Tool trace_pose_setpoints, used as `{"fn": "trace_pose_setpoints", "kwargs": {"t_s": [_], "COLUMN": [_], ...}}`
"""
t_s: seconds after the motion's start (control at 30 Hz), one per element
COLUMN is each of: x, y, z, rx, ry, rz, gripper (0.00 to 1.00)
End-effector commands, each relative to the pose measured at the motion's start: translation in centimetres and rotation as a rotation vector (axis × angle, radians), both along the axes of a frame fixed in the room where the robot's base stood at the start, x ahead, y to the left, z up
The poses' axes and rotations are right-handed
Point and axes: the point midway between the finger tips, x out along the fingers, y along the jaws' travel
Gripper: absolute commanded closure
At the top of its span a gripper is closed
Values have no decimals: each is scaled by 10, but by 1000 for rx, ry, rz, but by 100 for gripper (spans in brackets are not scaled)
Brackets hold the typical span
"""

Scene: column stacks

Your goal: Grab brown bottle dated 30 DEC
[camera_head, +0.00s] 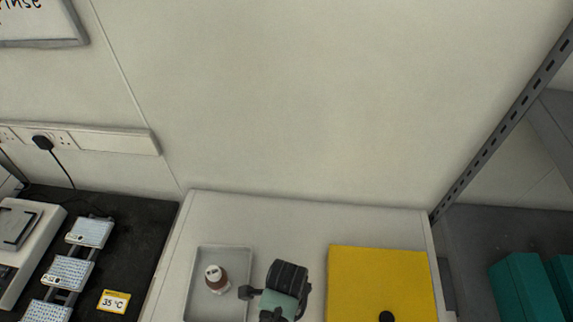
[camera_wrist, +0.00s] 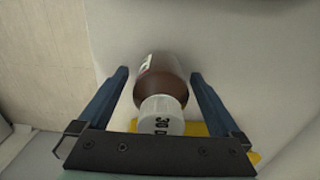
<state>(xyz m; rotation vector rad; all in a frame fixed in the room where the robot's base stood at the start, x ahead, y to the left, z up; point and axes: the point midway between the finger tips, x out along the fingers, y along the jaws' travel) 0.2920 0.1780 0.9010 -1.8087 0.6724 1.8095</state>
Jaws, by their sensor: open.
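In the wrist view, a brown bottle (camera_wrist: 160,80) with a white cap (camera_wrist: 161,116) lies between the two blue fingers of my gripper (camera_wrist: 160,75). The fingers are apart, one on each side of the bottle, with gaps visible. In the head view, a brown bottle with a white cap (camera_head: 214,274) stands in a grey tray (camera_head: 203,252). My dark and green wrist (camera_head: 282,290) is just right of it. I cannot tell whether both views show the same bottle.
A yellow box (camera_head: 380,270) stands on the white bench right of the tray. Labelled racks (camera_head: 70,270) and a yellow "35 °C" sign (camera_head: 114,301) are at left on a dark bench. Teal boxes (camera_head: 525,285) stand at far right. The bench behind the tray is clear.

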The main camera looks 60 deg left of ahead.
Motion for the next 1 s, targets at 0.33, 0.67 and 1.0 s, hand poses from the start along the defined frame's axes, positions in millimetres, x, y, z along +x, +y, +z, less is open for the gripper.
{"fn": "trace_pose_setpoints", "kwargs": {"t_s": [0.33,0.67,1.0], "x": [0,0,1], "y": [0,0,0], "z": [-7,-6,-6], "rx": [2,1,2], "ry": [-1,-1,-1], "rz": [0,0,0], "gripper": [4,63,100]}}
